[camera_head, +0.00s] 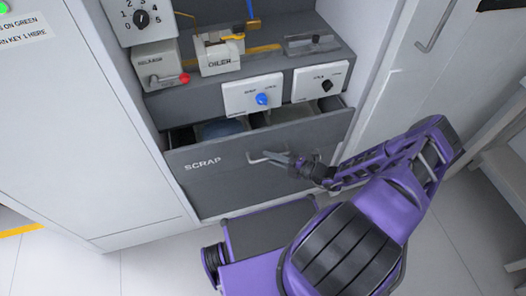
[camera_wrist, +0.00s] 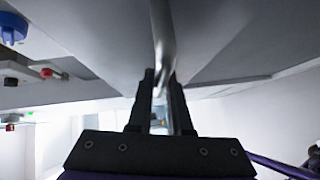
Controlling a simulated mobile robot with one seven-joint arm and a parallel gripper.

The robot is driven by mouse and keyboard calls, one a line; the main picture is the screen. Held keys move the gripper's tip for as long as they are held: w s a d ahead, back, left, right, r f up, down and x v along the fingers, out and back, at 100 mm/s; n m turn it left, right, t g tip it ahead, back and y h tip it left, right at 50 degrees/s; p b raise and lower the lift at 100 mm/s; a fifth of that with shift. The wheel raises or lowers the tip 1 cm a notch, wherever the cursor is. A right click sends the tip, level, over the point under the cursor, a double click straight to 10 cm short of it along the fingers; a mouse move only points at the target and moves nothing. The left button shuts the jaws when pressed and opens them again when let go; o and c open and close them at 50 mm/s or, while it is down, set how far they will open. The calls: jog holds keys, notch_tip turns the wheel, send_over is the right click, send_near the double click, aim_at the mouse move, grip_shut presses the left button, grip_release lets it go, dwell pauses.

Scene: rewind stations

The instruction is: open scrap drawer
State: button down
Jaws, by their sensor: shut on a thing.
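The grey scrap drawer (camera_head: 225,172), marked "SCRAP" on its front, stands partly pulled out of the cabinet. Its inside shows behind the front panel, with a rounded grey-blue thing at the left and a divider. Its metal bar handle (camera_head: 262,156) is at the middle of the front. My gripper (camera_head: 290,160) is at the handle's right part. In the wrist view the handle (camera_wrist: 163,45) runs down between the two black fingers (camera_wrist: 160,95), which are shut on it.
Above the drawer are a panel with a blue knob (camera_head: 262,99), a panel with a black knob (camera_head: 327,86), a red-tipped lever box (camera_head: 158,70) and the oiler (camera_head: 218,55). A white cabinet (camera_head: 85,130) stands at the left. White floor (camera_head: 150,268) shows in front.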

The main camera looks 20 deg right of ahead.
jog(key=s, duration=1.5)
jog(key=shift+s+p, duration=0.4)
jog(key=shift+p, duration=0.05)
jog(key=c, duration=0.8)
grip_release()
jog(key=shift+c, duration=0.2)
jog(key=shift+s+d, duration=0.1)
jog(key=v, duration=1.7)
jog(key=shift+b, duration=0.45)
jog(key=shift+d+g, duration=0.1)
jog(key=shift+g, duration=0.2)
